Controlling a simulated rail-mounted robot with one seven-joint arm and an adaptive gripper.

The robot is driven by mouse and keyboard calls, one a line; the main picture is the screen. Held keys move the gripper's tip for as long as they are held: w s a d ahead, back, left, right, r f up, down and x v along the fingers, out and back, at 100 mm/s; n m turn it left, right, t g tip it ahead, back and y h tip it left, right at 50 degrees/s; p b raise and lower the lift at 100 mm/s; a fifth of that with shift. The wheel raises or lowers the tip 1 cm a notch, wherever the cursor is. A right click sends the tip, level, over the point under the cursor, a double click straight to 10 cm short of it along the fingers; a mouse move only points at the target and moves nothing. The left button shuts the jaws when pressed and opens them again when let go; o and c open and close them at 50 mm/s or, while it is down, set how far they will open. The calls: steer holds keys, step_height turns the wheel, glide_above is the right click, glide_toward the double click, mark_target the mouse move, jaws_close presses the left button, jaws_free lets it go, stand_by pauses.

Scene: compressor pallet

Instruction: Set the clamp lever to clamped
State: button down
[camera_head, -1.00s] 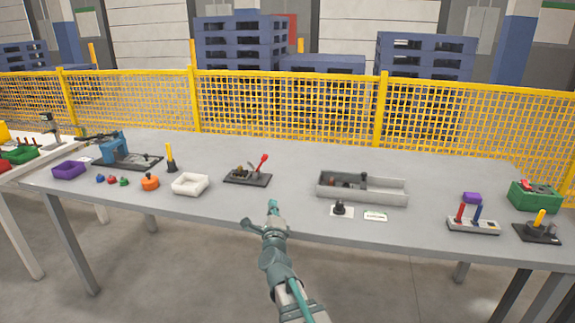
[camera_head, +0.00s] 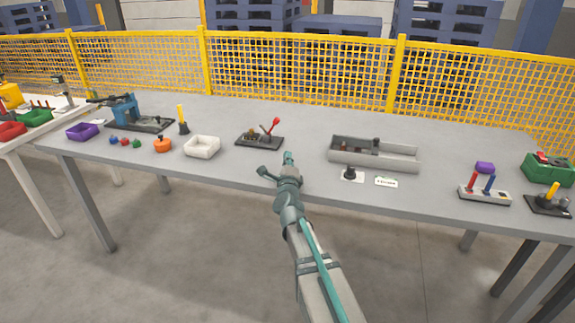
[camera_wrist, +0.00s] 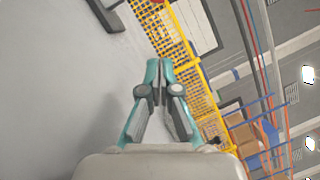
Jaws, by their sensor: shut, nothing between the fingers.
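The clamp lever (camera_head: 272,126) has a red handle and stands tilted up to the right on a dark base plate (camera_head: 262,143) near the table's middle. Brass-coloured and grey parts sit beside it on the plate. My gripper (camera_head: 288,155) is shut and empty, just in front of and right of the clamp, apart from the lever in the head view. In the wrist view my gripper (camera_wrist: 158,68) shows its fingertips together with nothing between them. A dark edge shows at the top of that view; I cannot tell whether it is the clamp base.
A white tray (camera_head: 203,146) stands left of the clamp, with an orange part (camera_head: 163,145) beyond it. A long grey bin (camera_head: 374,164) stands to the right, a black knob (camera_head: 350,173) before it. A yellow mesh fence (camera_head: 300,65) runs behind the table.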

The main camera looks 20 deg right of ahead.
steer(key=x, duration=1.4)
steer(key=shift+p, duration=0.4)
steer(key=shift+w+a+r+p, duration=0.25)
steer(key=shift+w+a+r, duration=0.05)
steer(key=shift+w, duration=0.15)
steer(key=shift+w+a+r+p, duration=0.25)
steer(key=shift+w+r, duration=0.05)
steer(key=shift+w, duration=0.2)
steer(key=shift+w+a+r, duration=0.25)
steer(key=shift+w+a, duration=0.1)
steer(key=shift+w, duration=0.2)
steer(key=shift+r+p, duration=0.15)
steer(key=shift+p, duration=0.4)
